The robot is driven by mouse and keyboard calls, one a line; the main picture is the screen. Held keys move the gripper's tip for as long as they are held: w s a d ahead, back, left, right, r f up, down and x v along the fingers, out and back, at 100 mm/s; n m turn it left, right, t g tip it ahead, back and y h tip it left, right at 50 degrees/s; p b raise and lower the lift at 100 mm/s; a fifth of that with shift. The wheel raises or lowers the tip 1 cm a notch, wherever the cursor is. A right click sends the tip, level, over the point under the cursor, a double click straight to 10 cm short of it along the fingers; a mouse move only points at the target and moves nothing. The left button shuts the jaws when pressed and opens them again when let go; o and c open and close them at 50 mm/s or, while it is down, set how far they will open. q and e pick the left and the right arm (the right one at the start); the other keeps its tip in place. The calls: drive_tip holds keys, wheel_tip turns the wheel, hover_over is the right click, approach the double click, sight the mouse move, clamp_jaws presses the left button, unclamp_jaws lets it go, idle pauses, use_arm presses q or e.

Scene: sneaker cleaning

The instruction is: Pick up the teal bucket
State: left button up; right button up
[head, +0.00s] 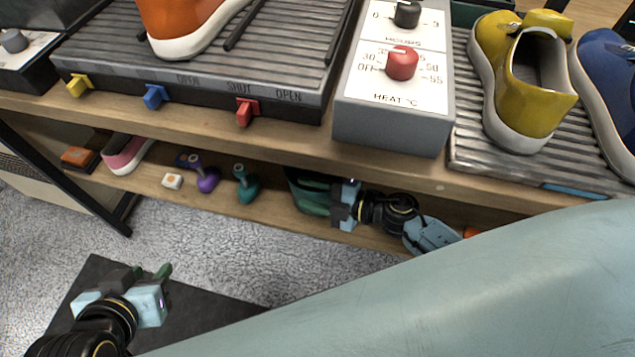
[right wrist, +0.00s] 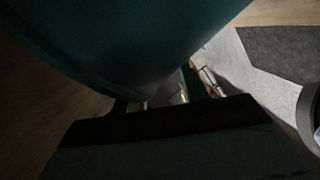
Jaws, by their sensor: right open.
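The teal bucket (head: 306,190) stands on the lower shelf under the worktop, partly in shadow. My right gripper (head: 335,203) is at its right side, and the fingertips are hard to make out there. In the right wrist view the bucket (right wrist: 130,40) fills the upper left, very close to the open right gripper (right wrist: 170,98). I cannot tell whether the fingers touch it.
The lower shelf also holds a purple-handled item (head: 205,180), a teal-handled item (head: 246,187), a small white block (head: 172,181) and a pink shoe (head: 127,155). The worktop above carries a control box (head: 388,135) and a yellow sneaker (head: 525,85). Its edge overhangs the shelf.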

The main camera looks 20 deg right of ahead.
clamp_jaws()
drive_tip(key=shift+r, duration=0.1)
idle(0.5)
